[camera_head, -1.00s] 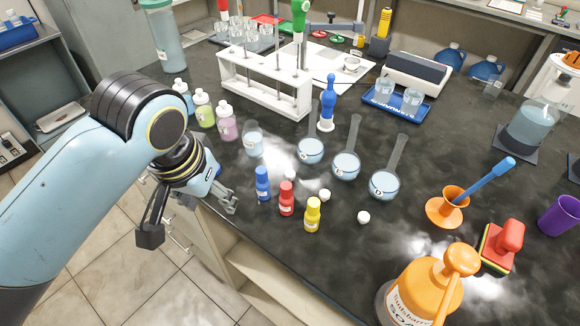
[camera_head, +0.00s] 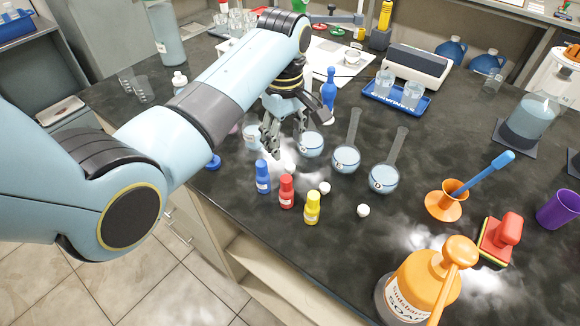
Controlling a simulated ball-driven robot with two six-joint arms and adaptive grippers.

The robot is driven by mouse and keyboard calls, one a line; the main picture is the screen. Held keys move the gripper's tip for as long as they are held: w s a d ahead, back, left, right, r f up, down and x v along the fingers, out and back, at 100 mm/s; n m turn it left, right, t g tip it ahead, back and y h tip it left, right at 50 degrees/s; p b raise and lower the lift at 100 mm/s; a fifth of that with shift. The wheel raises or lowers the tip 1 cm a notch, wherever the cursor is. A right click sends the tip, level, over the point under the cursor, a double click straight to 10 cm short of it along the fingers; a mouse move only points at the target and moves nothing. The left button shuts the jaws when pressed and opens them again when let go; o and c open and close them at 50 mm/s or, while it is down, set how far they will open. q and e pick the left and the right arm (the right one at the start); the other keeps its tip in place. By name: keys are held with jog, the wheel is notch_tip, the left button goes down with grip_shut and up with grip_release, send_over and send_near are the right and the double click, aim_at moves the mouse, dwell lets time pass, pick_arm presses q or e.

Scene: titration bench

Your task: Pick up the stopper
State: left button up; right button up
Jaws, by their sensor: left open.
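Small white stoppers lie on the dark bench: one (camera_head: 324,188) beside the red and yellow bottles, one (camera_head: 363,210) farther right. A third white piece (camera_head: 290,168) shows partly behind the small bottles, just below my left gripper. My left gripper (camera_head: 284,148) is open and empty, pointing down over the bench behind the blue bottle (camera_head: 262,177). It is beside the leftmost long-necked flask (camera_head: 311,146) and partly hides that flask's neck. I cannot tell whether the fingers touch anything. My right gripper is not in view.
A red bottle (camera_head: 286,191) and yellow bottle (camera_head: 312,207) stand in front. Two more flasks (camera_head: 346,160) (camera_head: 383,177) stand to the right, and a small beaker (camera_head: 251,135) at left. My arm hides most of the rack.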

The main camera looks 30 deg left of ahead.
aim_at(290, 166)
pick_arm(q)
notch_tip(290, 166, down, 2)
jog(key=shift+f, duration=0.1)
jog(key=shift+w+d+f, duration=0.1)
jog(key=shift+d+f, duration=0.05)
jog(key=shift+f, duration=0.75)
jog(key=shift+s+d+f, duration=0.1)
jog(key=shift+d+f, duration=0.1)
jog(key=shift+f, duration=0.75)
jog(key=shift+w+d+f, duration=0.1)
jog(key=shift+d+f, duration=0.05)
jog(key=shift+f, duration=0.75)
jog(key=c, duration=0.8)
